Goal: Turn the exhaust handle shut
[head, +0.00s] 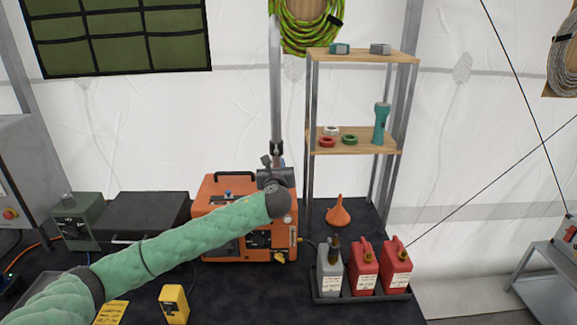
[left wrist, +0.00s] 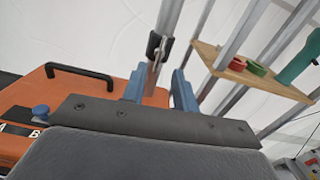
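A grey exhaust pipe (head: 275,85) rises behind the orange generator (head: 214,192). A small dark handle (head: 277,148) sits low on the pipe. It also shows in the left wrist view (left wrist: 155,46), just beyond the fingertips. My left gripper (left wrist: 160,82) is open, with its two blue fingers apart. The pipe's lower part appears between them, and nothing looks gripped. In the head view my left arm reaches across the generator's front, and its dark wrist hides part of the machine. I cannot tell whether the fingers touch the handle. My right gripper is not in view.
A shelf rack (head: 350,148) with a teal flashlight (head: 381,122) stands right of the pipe. An orange funnel (head: 338,212) and a tray (head: 340,298) of fuel cans are at the right. A black case (head: 150,208) and a yellow box (head: 174,303) are at the left.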

